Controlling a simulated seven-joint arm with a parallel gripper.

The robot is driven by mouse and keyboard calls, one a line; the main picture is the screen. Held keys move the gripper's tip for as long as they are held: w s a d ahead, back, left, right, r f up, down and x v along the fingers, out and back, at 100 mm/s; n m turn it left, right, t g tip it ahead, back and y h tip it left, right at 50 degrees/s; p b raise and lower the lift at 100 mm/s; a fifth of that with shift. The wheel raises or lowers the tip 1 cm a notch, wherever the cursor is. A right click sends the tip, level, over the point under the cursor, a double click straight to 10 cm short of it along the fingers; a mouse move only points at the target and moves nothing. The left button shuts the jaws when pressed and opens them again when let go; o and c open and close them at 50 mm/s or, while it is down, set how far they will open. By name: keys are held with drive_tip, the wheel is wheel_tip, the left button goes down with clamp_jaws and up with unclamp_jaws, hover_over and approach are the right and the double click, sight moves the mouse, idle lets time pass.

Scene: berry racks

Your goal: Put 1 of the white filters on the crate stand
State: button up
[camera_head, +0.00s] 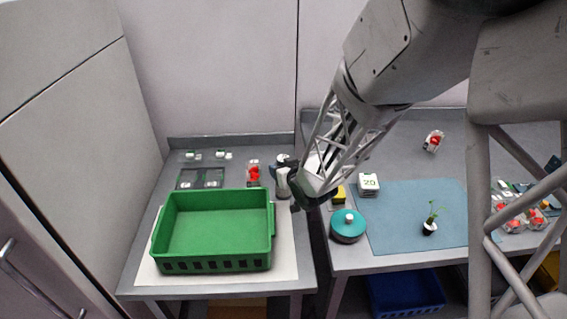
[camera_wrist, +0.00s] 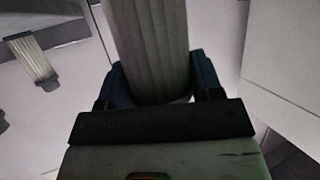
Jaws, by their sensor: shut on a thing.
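My gripper (camera_head: 292,193) is shut on a white ribbed filter (camera_wrist: 150,45). The filter stands out from between the dark fingers in the wrist view. In the head view, a white cylinder (camera_head: 282,182) shows at the left of my gripper, which appears to be the held filter. Whether its base touches the surface is unclear. A second white ribbed filter (camera_wrist: 34,60) shows at the left of the wrist view. The grey stand (camera_head: 308,258) at left carries a green crate (camera_head: 222,263) on a white mat. My gripper is by the stand's right edge, behind the crate's right corner.
Red-and-white punnets (camera_head: 253,172), a dark tray frame (camera_head: 201,179) and small white items lie behind the crate. The right table holds a teal round pot (camera_head: 348,226), a white box (camera_head: 368,184), a small plant (camera_head: 430,225) and a blue mat (camera_head: 395,245).

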drive_tip(key=shift+f, duration=1.6)
drive_tip(key=shift+f, duration=0.45)
drive_tip(key=o, duration=1.1)
drive_tip(key=shift+s, duration=0.15)
drive_tip(key=shift+v, duration=3.75)
drive_tip(key=shift+d+r, duration=0.1)
